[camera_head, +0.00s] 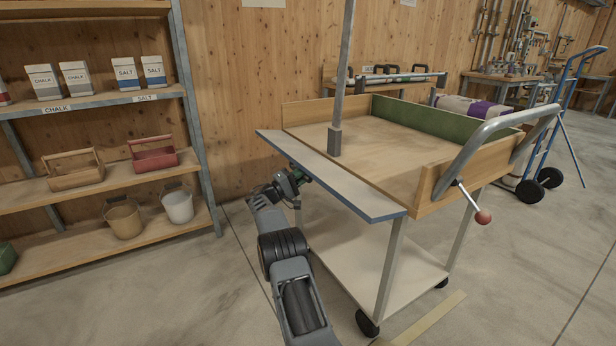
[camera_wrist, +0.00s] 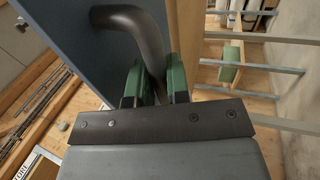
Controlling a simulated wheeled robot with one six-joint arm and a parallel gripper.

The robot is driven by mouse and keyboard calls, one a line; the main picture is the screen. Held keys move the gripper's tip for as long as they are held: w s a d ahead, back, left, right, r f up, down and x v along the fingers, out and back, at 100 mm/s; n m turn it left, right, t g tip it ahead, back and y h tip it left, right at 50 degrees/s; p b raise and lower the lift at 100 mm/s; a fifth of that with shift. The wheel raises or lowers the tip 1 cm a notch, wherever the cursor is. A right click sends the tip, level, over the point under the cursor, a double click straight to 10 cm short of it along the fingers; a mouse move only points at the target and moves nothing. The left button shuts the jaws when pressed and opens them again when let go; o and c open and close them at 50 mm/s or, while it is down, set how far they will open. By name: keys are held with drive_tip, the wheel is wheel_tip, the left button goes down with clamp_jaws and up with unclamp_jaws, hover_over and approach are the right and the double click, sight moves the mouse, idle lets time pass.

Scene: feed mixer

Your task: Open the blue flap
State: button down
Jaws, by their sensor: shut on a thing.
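The blue flap (camera_head: 335,175) is a long panel along the left side of the wooden tray (camera_head: 375,150) on a cart. It leans outward from the tray, away from upright; its exact angle is hard to tell. My gripper (camera_head: 297,179) is at the flap's outer side, partly below its edge. In the wrist view, the flap's blue face (camera_wrist: 70,35) carries a dark curved handle (camera_wrist: 148,40). The green fingers of my gripper (camera_wrist: 154,88) are shut around this handle. The flap hides part of the hold in the head view.
A grey post (camera_head: 341,90) rises at the tray's left part. A green side panel (camera_head: 440,117) stands upright at the back. A lever with a red knob (camera_head: 483,216) is at the right. A shelf (camera_head: 100,195) stands left, with clear floor between.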

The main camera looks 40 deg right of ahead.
drive_tip(key=shift+s+d+r, duration=0.1)
drive_tip(key=shift+r, duration=0.05)
idle(0.3)
drive_tip(key=c, duration=1.1)
unclamp_jaws()
drive_tip(key=shift+a, duration=0.25)
drive_tip(key=p+v, duration=0.3)
drive_tip(key=v, duration=1)
drive_tip(key=shift+a+f, duration=0.2)
drive_tip(key=shift+f, duration=0.25)
